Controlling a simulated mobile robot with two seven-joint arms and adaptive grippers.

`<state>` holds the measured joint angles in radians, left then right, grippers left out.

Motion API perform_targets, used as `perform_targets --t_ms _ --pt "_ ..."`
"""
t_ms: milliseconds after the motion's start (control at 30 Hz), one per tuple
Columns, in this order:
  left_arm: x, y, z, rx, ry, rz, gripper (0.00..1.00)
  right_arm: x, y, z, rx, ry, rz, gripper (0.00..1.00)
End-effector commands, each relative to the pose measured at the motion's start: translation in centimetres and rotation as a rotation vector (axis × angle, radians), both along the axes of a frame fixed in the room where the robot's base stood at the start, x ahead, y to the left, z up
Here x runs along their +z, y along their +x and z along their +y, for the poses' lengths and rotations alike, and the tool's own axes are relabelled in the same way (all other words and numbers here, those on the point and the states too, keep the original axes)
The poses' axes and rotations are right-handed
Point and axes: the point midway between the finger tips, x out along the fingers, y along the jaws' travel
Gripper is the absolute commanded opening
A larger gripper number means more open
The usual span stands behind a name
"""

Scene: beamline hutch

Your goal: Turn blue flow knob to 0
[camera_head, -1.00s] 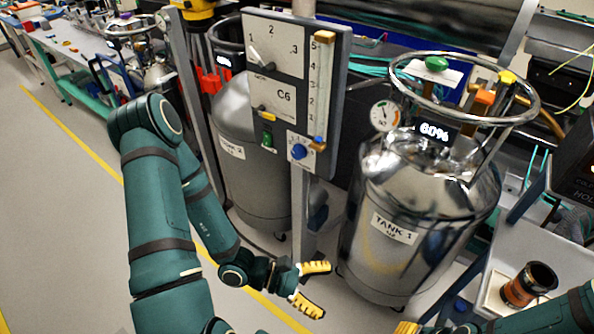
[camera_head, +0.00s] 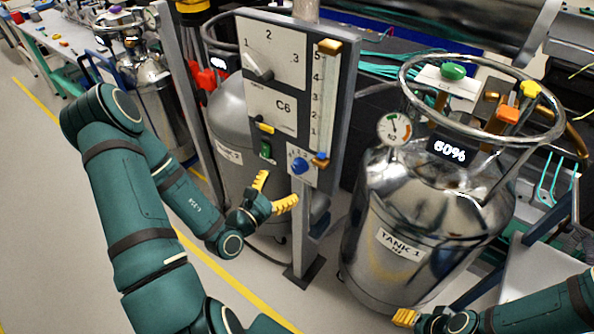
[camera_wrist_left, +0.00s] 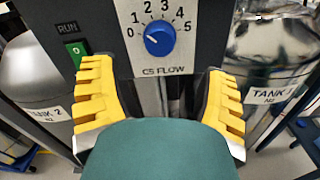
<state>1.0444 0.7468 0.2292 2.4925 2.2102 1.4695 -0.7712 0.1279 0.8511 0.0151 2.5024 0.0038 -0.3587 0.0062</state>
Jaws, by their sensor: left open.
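The blue flow knob (camera_head: 299,165) is on a white plate low on the grey panel. In the left wrist view the knob (camera_wrist_left: 159,39) sits inside a 0 to 5 scale above the label "C5 FLOW". Its exact pointer direction is hard to read. My left gripper (camera_head: 275,191) is open and empty, just below and left of the knob in the head view. In the left wrist view its yellow fingers (camera_wrist_left: 157,80) are spread to either side below the knob, not touching it. My right gripper (camera_head: 404,317) shows only a yellow tip at the bottom edge.
A green RUN switch (camera_wrist_left: 76,48) is left of the knob. Tank 1 (camera_head: 410,225) stands right of the post; Tank 2 (camera_wrist_left: 35,75) stands behind left.

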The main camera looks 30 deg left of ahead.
Motion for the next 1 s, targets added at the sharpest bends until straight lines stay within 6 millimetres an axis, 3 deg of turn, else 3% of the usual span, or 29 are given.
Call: perform_targets --t_ms 200,400,867,1000 --pt "0.0 4.3 -0.4 -0.002 0.001 -0.001 0.74 -0.2 0.0 0.0 0.001 0.001 0.000 0.47" --pt "0.0 6.8 -0.6 -0.002 0.000 0.001 0.74 -0.3 -0.1 0.1 0.003 0.001 0.002 0.47" --pt "0.0 7.8 -0.6 -0.001 -0.001 0.001 0.75 -0.4 -0.1 0.1 0.003 0.001 0.003 0.47" --pt "0.0 7.8 -0.6 -0.001 0.000 0.001 0.26 -0.4 -0.1 0.1 0.003 0.001 0.003 0.47"
